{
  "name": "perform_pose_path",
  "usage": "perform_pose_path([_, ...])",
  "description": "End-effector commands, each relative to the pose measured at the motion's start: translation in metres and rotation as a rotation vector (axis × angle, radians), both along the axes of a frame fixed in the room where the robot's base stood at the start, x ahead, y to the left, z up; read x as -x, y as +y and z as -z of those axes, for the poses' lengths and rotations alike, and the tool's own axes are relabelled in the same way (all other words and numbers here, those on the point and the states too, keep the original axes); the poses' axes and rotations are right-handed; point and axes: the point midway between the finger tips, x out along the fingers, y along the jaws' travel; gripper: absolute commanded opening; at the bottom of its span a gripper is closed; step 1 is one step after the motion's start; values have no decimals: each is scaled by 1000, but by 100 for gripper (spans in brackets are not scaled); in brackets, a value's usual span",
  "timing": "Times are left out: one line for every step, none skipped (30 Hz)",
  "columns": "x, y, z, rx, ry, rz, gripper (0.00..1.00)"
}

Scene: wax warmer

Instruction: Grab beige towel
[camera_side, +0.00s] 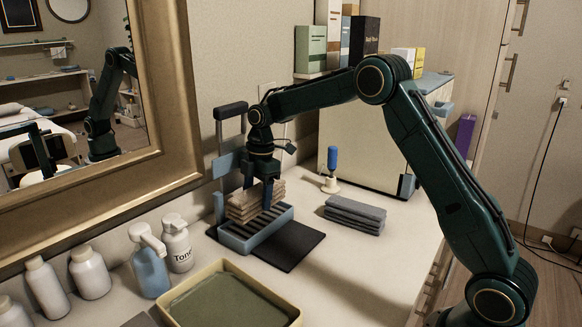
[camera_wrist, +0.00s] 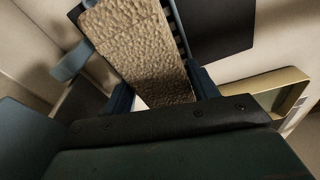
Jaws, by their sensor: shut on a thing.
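The beige towel (camera_side: 243,206), folded in a stack of layers, is in or just above a blue slatted tray (camera_side: 238,241) in the side view; I cannot tell whether it rests on the slats. My gripper (camera_side: 267,192) points down from above and is shut on the beige towel. In the wrist view the towel's bumpy tan surface (camera_wrist: 145,50) runs between the two dark fingers of my gripper (camera_wrist: 160,91). The towel's underside is hidden.
Folded grey towels (camera_side: 355,214) lie to the right. A dark mat (camera_side: 291,247) extends beside the blue tray. A yellow-rimmed tray (camera_side: 285,307), a blue pump bottle (camera_side: 150,272) and white bottles (camera_side: 90,274) stand in front and to the left. A blue-handled tool (camera_side: 332,160) stands behind.

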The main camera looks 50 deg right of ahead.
Motion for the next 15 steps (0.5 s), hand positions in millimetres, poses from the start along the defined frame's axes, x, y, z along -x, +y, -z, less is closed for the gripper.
perform_pose_path([-1,0,-8,1,-4,0,30])
perform_pose_path([-1,0,-12,1,-4,-1,30])
perform_pose_path([-1,0,-16,1,-4,-1,30])
perform_pose_path([-1,0,-19,0,-4,-1,30])
perform_pose_path([-1,0,-22,0,-4,0,30])
perform_pose_path([-1,0,-27,1,-4,0,30])
perform_pose_path([-1,0,-31,1,-5,0,30])
perform_pose_path([1,0,-32,1,-3,-1,30])
perform_pose_path([4,0,-30,0,-1,0,30])
perform_pose_path([6,0,-30,0,0,0,30])
perform_pose_path([8,0,-30,0,-1,1,30])
perform_pose_path([11,0,-30,0,0,1,30])
perform_pose_path([13,0,-31,0,-1,1,30])
perform_pose_path([14,0,-30,-1,-1,1,30])
perform_pose_path([18,0,-30,-1,-1,0,30])
